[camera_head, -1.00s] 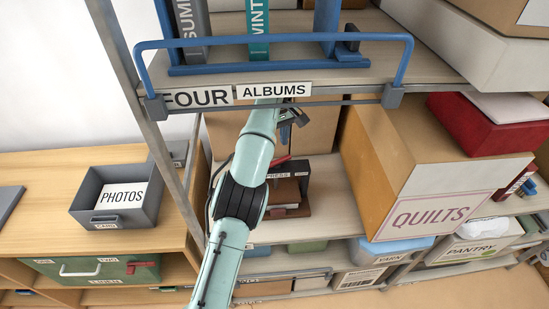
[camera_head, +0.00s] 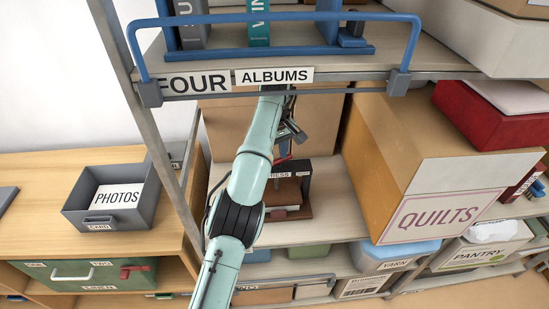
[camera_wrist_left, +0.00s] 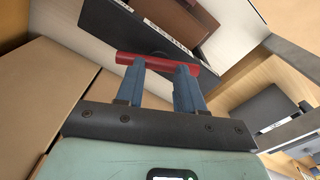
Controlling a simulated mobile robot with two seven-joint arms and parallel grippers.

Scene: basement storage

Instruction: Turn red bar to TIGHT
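The red bar (camera_wrist_left: 157,63) lies crosswise at my left gripper's fingertips in the left wrist view, in front of a dark press frame (camera_wrist_left: 150,32). My left gripper (camera_wrist_left: 160,72) has its two blue fingers apart, one toward each end of the bar. The tips overlap the bar in view; I cannot tell whether they touch it. In the head view my left gripper (camera_head: 291,132) is above the book press (camera_head: 304,180), which holds brown books on the middle shelf. The arm partly hides the press there. Its labels are too small to read fully. My right gripper is not in view.
A shelf with a blue rail (camera_head: 275,18) and albums is above the arm. A large QUILTS box (camera_head: 437,222) stands right of the press, and a cardboard box (camera_head: 225,125) behind the arm. A grey PHOTOS tray (camera_head: 110,220) sits on the left counter.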

